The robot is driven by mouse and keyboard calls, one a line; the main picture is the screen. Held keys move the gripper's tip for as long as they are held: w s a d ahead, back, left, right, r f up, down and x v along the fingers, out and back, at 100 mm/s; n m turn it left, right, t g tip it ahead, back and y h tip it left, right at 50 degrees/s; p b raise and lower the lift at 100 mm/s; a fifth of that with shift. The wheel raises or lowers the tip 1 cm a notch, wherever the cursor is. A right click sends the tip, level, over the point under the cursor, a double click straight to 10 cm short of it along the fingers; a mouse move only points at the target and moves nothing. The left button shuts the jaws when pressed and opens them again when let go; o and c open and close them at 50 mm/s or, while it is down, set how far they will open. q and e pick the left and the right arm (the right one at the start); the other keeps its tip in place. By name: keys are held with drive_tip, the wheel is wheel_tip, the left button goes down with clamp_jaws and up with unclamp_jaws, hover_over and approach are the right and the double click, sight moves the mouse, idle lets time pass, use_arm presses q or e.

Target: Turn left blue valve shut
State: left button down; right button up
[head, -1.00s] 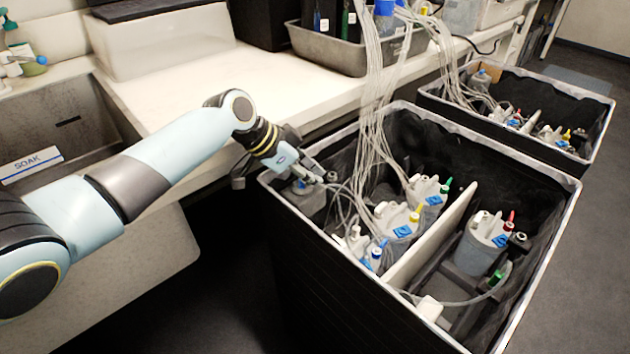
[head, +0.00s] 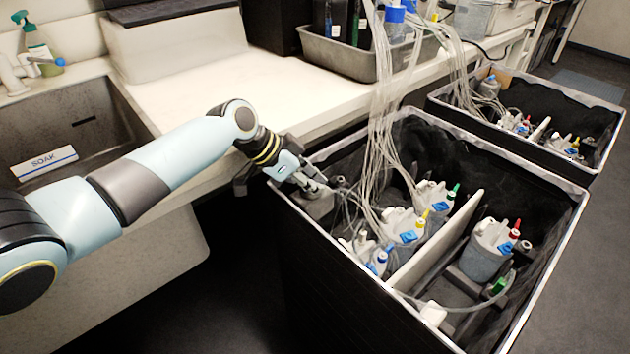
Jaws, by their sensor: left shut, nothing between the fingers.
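My left gripper (head: 317,182) reaches over the left corner of the near black bin (head: 330,268). Its fingers are shut with nothing between them. They are at the top of a grey block (head: 317,206) in that corner. The fingers cover part of the block's top, and I cannot make out a blue valve there. A similar grey block (head: 488,89) in the far bin has a small blue part (head: 491,78) on top. My right gripper is not in view.
The near bin holds several grey containers (head: 403,228) with coloured caps, clear tubes (head: 385,120) and a white divider (head: 437,242). The far bin (head: 440,108) stands behind. A white counter (head: 225,100) and a sink (head: 85,130) lie to the left.

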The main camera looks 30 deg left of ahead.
use_arm(q)
drive_tip(key=shift+s+a+f, duration=0.2)
drive_tip(key=shift+s+a, duration=0.05)
drive_tip(key=shift+a, duration=0.1)
idle(0.4)
